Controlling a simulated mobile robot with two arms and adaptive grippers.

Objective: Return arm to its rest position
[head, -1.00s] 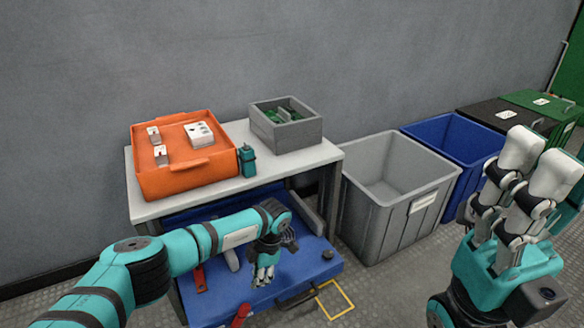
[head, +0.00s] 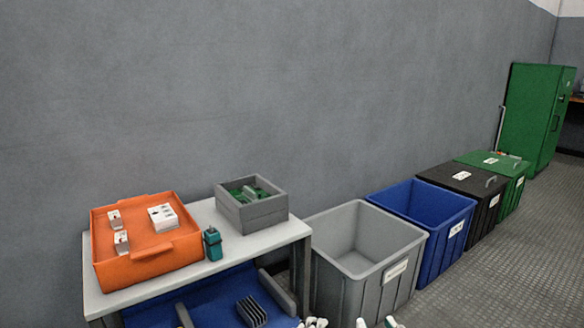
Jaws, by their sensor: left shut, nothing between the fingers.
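Only the tips of my left gripper (head: 315,322) show at the bottom edge of the head view, in front of the blue lower shelf; its fingers are together and hold nothing. The rest of that arm is out of the frame.
A white-topped table (head: 260,243) carries an orange tray (head: 150,265), a teal device (head: 213,244) and a grey box (head: 254,215) with green boards. Grey (head: 340,284), blue (head: 433,251), black (head: 485,218) and green (head: 515,190) bins line the wall. Floor at right is clear.

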